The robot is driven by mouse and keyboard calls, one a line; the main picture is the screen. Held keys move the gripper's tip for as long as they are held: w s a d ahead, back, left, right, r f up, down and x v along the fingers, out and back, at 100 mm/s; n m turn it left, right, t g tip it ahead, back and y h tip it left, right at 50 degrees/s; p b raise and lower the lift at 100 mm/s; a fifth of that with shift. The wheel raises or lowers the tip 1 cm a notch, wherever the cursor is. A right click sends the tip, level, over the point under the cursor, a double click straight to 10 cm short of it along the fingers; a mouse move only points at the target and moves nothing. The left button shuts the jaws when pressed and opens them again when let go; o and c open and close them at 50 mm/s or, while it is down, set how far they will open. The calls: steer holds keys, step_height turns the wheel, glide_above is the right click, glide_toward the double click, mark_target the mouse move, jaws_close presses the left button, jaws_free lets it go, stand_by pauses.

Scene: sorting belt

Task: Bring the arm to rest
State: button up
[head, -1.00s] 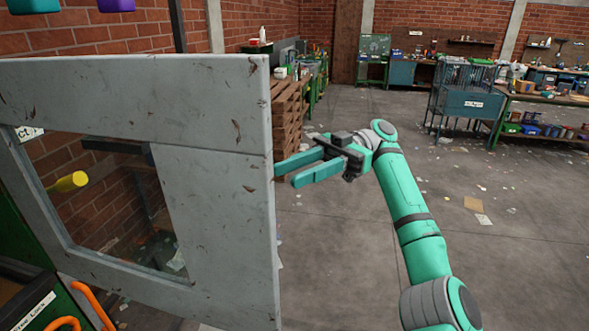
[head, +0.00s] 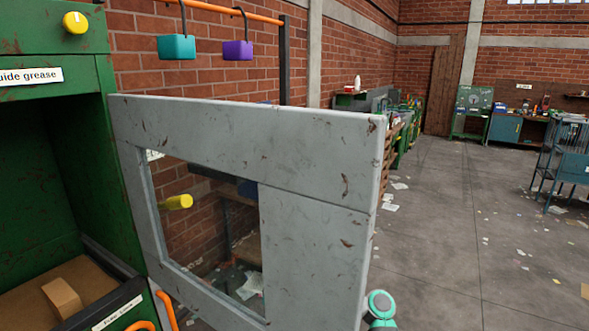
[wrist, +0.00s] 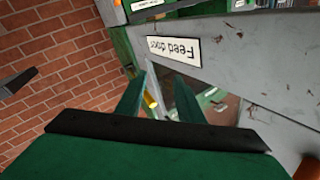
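My gripper (wrist: 158,98) shows in the wrist view, its two green fingers apart with nothing held between them. The grey feed door (head: 318,205), with a window, stands swung out from the green machine (head: 75,150) in the head view. It also shows in the wrist view (wrist: 235,50), with its label reading "Feed door" upside down, beyond my fingers. In the head view only a small green joint of my arm (head: 381,304) shows at the bottom edge, beside the door's free edge. The gripper is hidden there. I cannot tell the gap between fingers and door.
A yellow knob (head: 176,202) shows through the door's window. A tan block (head: 63,298) lies in the machine's lower opening. Teal (head: 177,47) and purple (head: 238,50) blocks hang from an orange rail. Open floor (head: 450,240) lies to the right, with scattered paper.

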steer(key=s+a+f+m+t+h, duration=0.1)
steer(key=a+f+m+t+h, duration=0.1)
steer(key=a+f+m+t, duration=0.5)
steer(key=s+a+f+m+t+h, duration=0.15)
steer(key=a+f, duration=0.35)
steer(key=f, duration=0.6)
steer(key=s+f+m+t+h, duration=0.4)
steer(key=s+f+m+h, duration=0.35)
steer(key=s+f, duration=0.55)
steer(key=s+d+f+h, duration=0.1)
steer(key=s+d+h, duration=0.35)
steer(key=s, duration=0.45)
steer(key=s+d+f+h, duration=0.1)
steer(key=s+d+h, duration=0.2)
steer(key=s+d, duration=0.45)
steer(key=s+d+r+n+t, duration=0.2)
steer(key=s+d+r+n, duration=0.1)
steer(key=s+r, duration=0.9)
steer(key=shift+s+d+r+h, duration=0.35)
steer(key=shift+s+d+h, duration=0.15)
steer(key=shift+s, duration=0.7)
